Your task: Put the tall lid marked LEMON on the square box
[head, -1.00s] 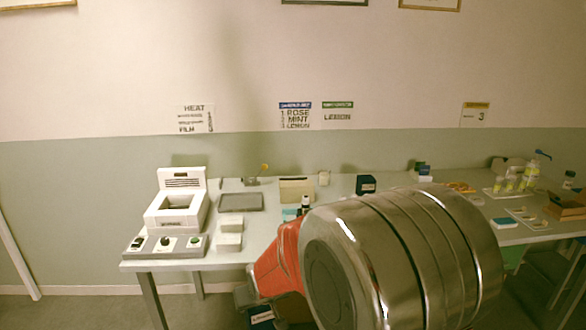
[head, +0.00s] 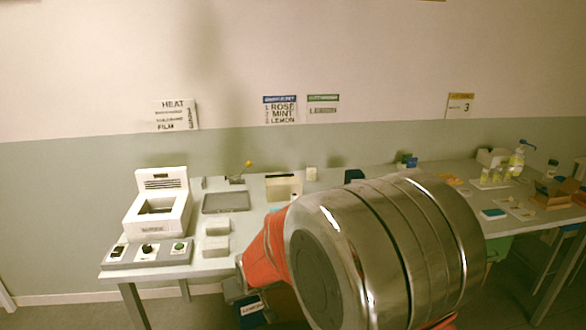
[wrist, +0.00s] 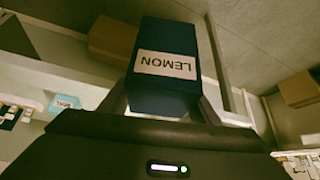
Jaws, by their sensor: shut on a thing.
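The tall lid marked LEMON (wrist: 168,32) is dark blue with a white label, which reads upside down in the wrist view. My gripper (wrist: 163,103) is shut on its lower part in that view. In the head view the lid (head: 251,309) shows at the bottom, in front of and below the table's front edge, held by my gripper (head: 238,290). A dark blue box (head: 354,175) stands at the back of the table, mostly hidden behind my arm. I cannot tell whether it is the square box.
The table (head: 225,238) carries a white heating machine (head: 158,208), a control panel (head: 147,252), a grey tray (head: 226,202) and pale blocks (head: 216,246). Small bottles (head: 500,176) stand at the right. My arm hides the table's middle.

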